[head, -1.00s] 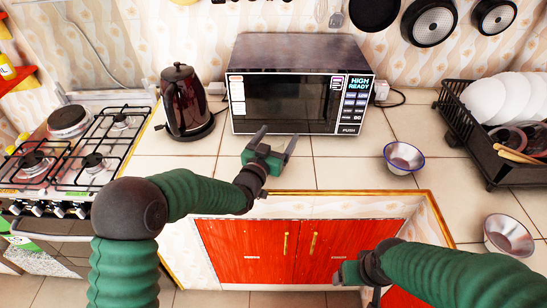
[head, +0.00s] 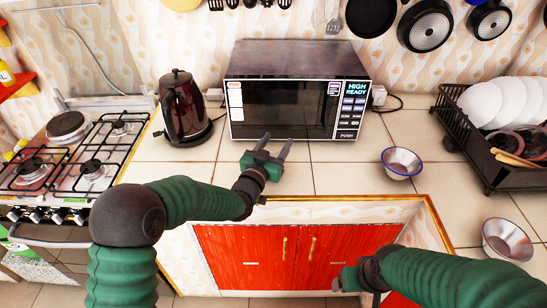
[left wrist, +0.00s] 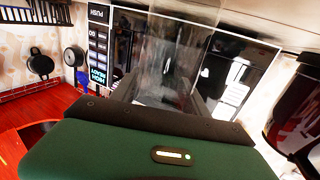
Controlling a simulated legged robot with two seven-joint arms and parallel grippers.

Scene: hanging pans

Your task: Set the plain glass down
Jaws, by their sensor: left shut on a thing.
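The plain glass (left wrist: 168,60) is clear and see-through, and shows in the left wrist view between my gripper's two dark fingers. My left gripper (left wrist: 158,92) is shut on it. In the head view my left gripper (head: 277,140) is over the counter's front part, just before the microwave, with its fingers pointing toward the microwave. The glass is too transparent to make out there, and I cannot tell whether its base touches the counter. My right gripper (head: 342,280) is low in front of the red cabinet, and its fingers are hard to see.
The microwave (head: 294,100) stands close behind the left gripper, with a dark red kettle (head: 184,110) to its left. Bare tiled counter (head: 340,178) lies between the gripper and the bowl.

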